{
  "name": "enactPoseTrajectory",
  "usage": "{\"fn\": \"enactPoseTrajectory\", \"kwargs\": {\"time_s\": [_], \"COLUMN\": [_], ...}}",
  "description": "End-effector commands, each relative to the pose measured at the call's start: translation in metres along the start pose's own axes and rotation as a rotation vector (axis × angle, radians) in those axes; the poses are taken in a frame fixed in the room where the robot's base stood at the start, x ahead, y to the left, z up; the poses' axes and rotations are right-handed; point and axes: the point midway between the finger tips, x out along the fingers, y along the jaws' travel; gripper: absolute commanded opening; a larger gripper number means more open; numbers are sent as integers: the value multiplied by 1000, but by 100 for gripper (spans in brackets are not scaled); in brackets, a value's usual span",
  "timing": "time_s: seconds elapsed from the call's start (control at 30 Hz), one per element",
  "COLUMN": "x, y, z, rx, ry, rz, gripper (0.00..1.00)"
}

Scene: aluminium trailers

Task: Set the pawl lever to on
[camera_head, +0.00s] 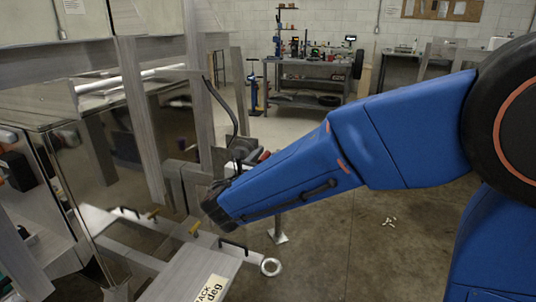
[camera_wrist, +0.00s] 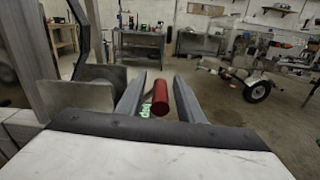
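A red cylindrical grip (camera_wrist: 160,99), which may belong to the pawl lever, shows between the fingers of my gripper (camera_wrist: 158,80) in the wrist view. The fingers are apart, with a visible gap on the left side of the red grip; the right finger is close to it, and I cannot tell whether they touch. In the head view a small red piece (camera_head: 264,156) shows just above my forearm, beside dark winch-like parts. My blue arm hides most of that spot, and the fingers cannot be made out there. The lever's setting cannot be read.
A black curved handle (camera_head: 232,108) rises beside grey trailer posts. Trailer rails and a labelled plate (camera_head: 211,290) lie at lower left. A grey flat plate (camera_wrist: 78,95) stands left of my fingers. A workbench (camera_head: 310,80) is far back. Floor at right is mostly clear.

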Motion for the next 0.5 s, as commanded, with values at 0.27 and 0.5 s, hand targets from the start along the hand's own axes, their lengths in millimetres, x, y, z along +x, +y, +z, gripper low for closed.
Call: {"fn": "enactPoseTrajectory", "kwargs": {"time_s": [0.27,0.5], "x": [9,9], "y": [0,0], "z": [0,0], "rx": [0,0], "ry": [-1,-1], "rz": [0,0], "gripper": [34,22]}}
